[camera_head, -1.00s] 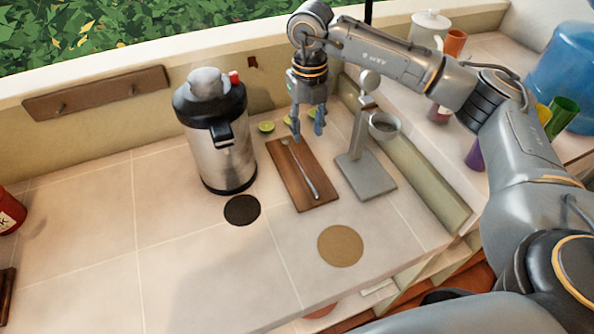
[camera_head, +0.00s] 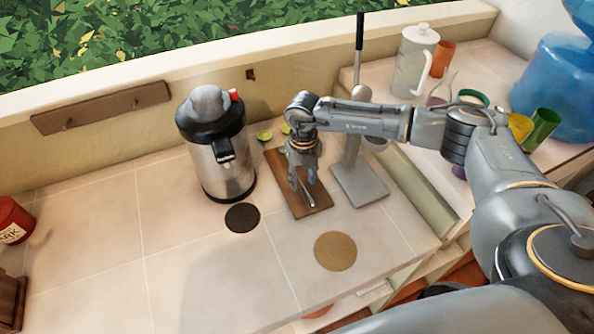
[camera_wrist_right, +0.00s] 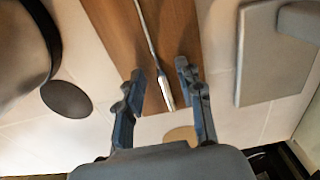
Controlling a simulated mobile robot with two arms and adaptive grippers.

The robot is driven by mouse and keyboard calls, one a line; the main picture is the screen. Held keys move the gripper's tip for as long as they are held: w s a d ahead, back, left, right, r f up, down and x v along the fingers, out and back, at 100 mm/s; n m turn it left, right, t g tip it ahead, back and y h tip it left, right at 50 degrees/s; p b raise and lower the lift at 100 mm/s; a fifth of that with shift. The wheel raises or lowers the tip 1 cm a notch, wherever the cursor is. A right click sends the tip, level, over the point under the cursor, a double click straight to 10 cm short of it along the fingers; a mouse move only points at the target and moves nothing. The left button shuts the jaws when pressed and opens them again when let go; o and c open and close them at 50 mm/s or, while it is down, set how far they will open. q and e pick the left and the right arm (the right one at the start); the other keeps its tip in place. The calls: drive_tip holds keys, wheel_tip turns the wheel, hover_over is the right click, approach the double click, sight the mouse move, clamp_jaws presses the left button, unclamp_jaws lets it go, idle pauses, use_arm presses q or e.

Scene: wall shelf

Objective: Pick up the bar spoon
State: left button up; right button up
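The bar spoon (camera_head: 307,199) is a thin metal rod lying on the brown wooden board (camera_head: 319,205). In the head view my right gripper (camera_head: 302,184) hides its upper part. In the right wrist view the spoon (camera_wrist_right: 153,50) runs down the board (camera_wrist_right: 185,30), and its thicker end lies between the two fingers. My right gripper (camera_wrist_right: 160,95) is open over the spoon, with one blue-grey finger on each side of it. The fingers look apart from the spoon; their height above the board is hard to tell. My left gripper is not in view.
A steel airpot (camera_head: 222,160) stands left of the board, and a grey stand (camera_head: 360,185) is close on its right. A black disc (camera_head: 242,218) and a tan disc (camera_head: 335,251) lie in front. Lime halves (camera_head: 264,135) lie behind.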

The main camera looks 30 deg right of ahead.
drive_tip(key=shift+f, duration=0.25)
clamp_jaws()
drive_tip(key=shift+r, duration=0.15)
